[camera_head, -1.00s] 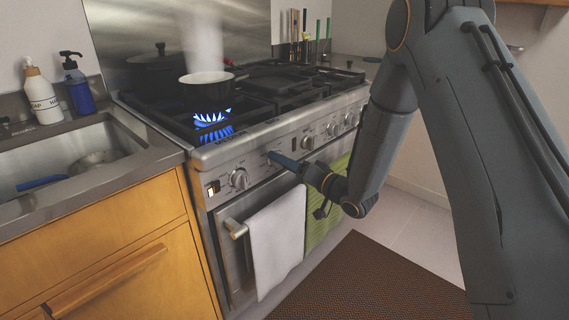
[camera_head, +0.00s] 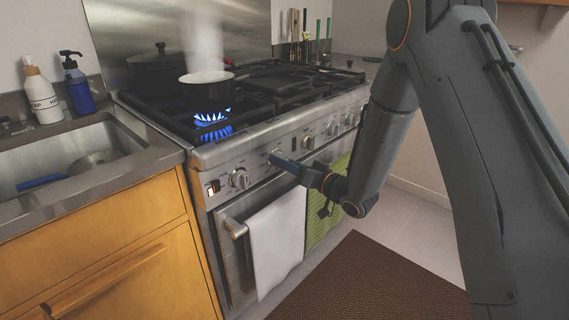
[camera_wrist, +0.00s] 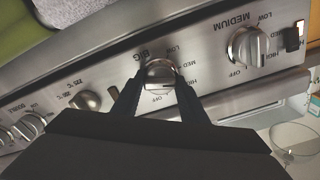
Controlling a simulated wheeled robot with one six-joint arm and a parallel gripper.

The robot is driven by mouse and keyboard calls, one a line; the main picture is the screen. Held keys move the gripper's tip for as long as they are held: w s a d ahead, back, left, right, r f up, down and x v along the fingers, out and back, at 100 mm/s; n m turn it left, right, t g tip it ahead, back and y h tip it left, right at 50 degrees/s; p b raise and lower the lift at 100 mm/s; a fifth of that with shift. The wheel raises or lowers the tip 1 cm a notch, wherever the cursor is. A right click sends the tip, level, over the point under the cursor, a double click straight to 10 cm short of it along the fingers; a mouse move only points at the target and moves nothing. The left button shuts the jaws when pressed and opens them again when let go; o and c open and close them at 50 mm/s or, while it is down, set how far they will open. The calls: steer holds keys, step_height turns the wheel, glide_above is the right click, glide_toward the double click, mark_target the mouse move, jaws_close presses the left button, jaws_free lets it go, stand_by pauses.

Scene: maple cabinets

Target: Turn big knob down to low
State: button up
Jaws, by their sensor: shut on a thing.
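The big knob (camera_wrist: 160,73) is a round silver knob on the stove's front panel, below an upside-down "BIG" label in the wrist view. LOW, MED, HIGH and OFF marks surround it. My gripper (camera_wrist: 160,84) has one dark finger on each side of the knob and is shut on it. In the head view, my gripper (camera_head: 276,157) reaches the panel from the right and its fingers mostly hide the knob. A blue flame (camera_head: 211,117) burns under a steaming pot (camera_head: 207,88) on the front left burner.
The medium knob (camera_wrist: 247,46) sits beside the big knob, with an oven dial (camera_wrist: 88,100) on its other side. A white towel (camera_head: 276,240) and a green towel (camera_head: 325,215) hang below the panel. The floor in front holds a dark mat (camera_head: 370,285).

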steer(key=n+b, duration=0.2)
steer(key=n, duration=1.1)
steer(key=shift+f+b, duration=0.1)
steer(key=shift+b, duration=0.3)
steer(key=shift+n, duration=0.3)
steer(key=o, duration=1)
steer(key=shift+v, duration=3.95)
